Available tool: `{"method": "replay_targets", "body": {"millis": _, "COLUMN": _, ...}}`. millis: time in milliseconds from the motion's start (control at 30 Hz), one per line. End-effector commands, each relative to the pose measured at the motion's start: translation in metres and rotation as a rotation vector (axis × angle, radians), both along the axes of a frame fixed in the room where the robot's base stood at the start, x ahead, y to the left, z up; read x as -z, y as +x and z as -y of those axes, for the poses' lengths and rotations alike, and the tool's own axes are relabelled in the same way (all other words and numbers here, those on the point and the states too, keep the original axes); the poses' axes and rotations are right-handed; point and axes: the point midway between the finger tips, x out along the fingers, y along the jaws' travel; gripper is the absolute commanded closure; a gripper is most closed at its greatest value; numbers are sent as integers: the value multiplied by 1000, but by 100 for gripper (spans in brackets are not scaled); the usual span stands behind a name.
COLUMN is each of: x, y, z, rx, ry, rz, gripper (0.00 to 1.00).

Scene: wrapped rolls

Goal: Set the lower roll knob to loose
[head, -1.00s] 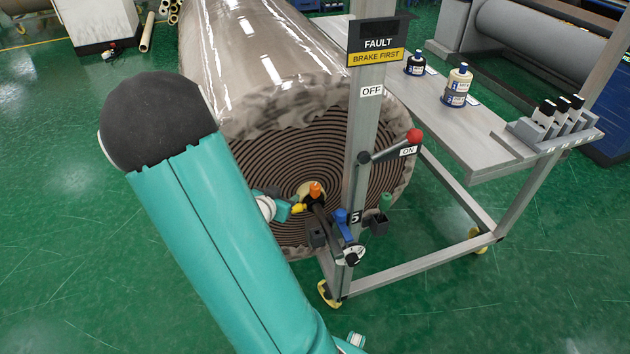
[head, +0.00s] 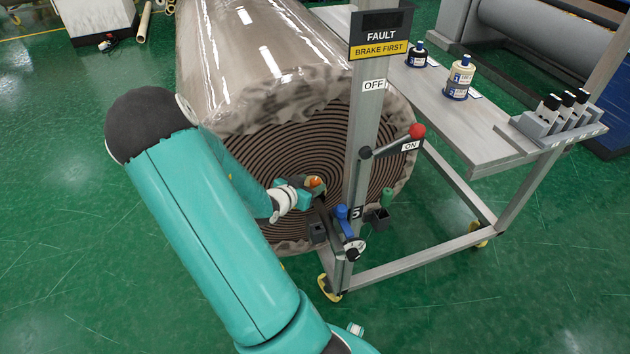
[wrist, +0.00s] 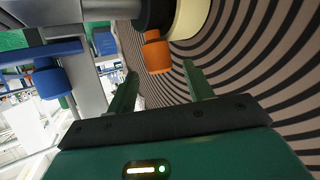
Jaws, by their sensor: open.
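An orange knob (head: 314,183) stands at the centre of the big wrapped roll's spiral end (head: 260,155). In the wrist view the orange knob (wrist: 157,54) hangs from a dark shaft beside a cream core (wrist: 190,18). My gripper (wrist: 160,70) is open, with one green finger on each side below the orange knob. I cannot tell whether they touch it. In the head view my gripper (head: 308,194) is at the core and partly covers it. A round dial with a white face (head: 354,247) sits low on the post. I cannot read its setting.
A grey post (head: 370,120) stands right of my gripper, with a red-tipped lever (head: 416,132) by the ON label. A blue knob (wrist: 52,80) is left in the wrist view.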

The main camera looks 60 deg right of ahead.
Motion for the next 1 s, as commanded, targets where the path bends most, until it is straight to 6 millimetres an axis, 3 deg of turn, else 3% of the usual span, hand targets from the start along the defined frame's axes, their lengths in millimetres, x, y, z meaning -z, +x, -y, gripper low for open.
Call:
{"method": "replay_targets", "body": {"millis": 200, "x": 10, "y": -3, "z": 27, "rx": 1, "ry": 0, "rz": 0, "gripper": 48}}
{"method": "replay_targets", "body": {"millis": 533, "x": 12, "y": -4, "z": 31, "rx": 0, "ry": 0, "rz": 0, "gripper": 48}}
{"method": "replay_targets", "body": {"millis": 767, "x": 12, "y": -4, "z": 31, "rx": 0, "ry": 0, "rz": 0, "gripper": 92}}
{"method": "replay_targets", "body": {"millis": 1000, "x": 12, "y": -4, "z": 31, "rx": -10, "ry": 0, "rz": 0, "gripper": 93}}
